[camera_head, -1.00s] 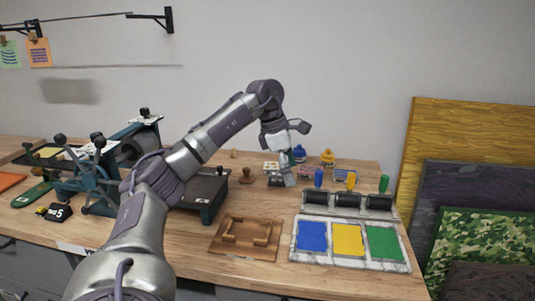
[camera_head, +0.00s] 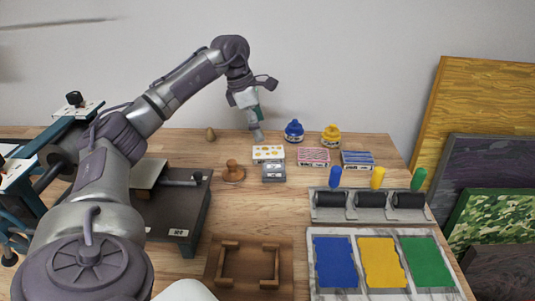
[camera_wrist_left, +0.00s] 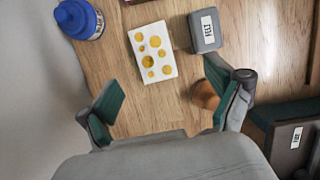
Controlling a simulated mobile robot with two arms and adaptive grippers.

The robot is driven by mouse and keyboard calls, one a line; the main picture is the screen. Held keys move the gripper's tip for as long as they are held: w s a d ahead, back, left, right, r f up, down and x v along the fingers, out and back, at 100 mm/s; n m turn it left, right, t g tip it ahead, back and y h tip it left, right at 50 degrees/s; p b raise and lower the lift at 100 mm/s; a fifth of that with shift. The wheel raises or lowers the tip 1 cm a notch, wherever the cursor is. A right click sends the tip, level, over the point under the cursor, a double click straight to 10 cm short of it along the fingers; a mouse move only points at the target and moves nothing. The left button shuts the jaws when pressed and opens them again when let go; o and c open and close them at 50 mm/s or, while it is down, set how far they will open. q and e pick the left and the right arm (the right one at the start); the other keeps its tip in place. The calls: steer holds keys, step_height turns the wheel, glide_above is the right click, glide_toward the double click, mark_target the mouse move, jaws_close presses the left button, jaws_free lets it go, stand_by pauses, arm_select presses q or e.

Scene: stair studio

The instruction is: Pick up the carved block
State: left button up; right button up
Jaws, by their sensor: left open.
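Three patterned blocks lie in a row at the back of the wooden table: a white one with yellow dots (camera_head: 268,153), a pink-and-white one (camera_head: 313,157) and a blue-striped one (camera_head: 357,160). I cannot tell which is meant by the carved block. The dotted block also shows flat on the table in the left wrist view (camera_wrist_left: 153,53). My left gripper (camera_head: 257,137) is open and empty, pointing down just behind and left of the dotted block. In the wrist view, the dotted block lies ahead, between the directions of its two fingers (camera_wrist_left: 163,92). My right gripper is not in view.
A grey FELT block (camera_wrist_left: 205,31) sits close beside the dotted block. A wooden knobbed tool (camera_head: 233,171) is partly hidden by one finger in the wrist view. Blue (camera_head: 294,131) and yellow (camera_head: 331,136) jars stand behind. Rollers (camera_head: 368,199) and ink trays (camera_head: 382,262) fill the right.

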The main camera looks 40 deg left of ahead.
mark_target(268, 152)
arm_select(q)
steer(key=x, duration=0.3)
steer(key=shift+w+a, duration=0.1)
steer(key=shift+a, duration=0.1)
steer(key=shift+x, duration=0.95)
steer(key=x, duration=0.3)
steer(key=shift+w+a+f, duration=0.3)
steer(key=shift+f, duration=0.25)
steer(key=shift+d, duration=0.1)
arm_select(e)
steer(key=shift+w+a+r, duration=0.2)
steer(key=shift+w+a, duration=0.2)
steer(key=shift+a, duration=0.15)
arm_select(q)
steer(key=shift+f, duration=0.25)
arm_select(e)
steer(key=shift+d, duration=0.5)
arm_select(q)
steer(key=c, duration=1.3)
steer(key=shift+r, duration=0.1)
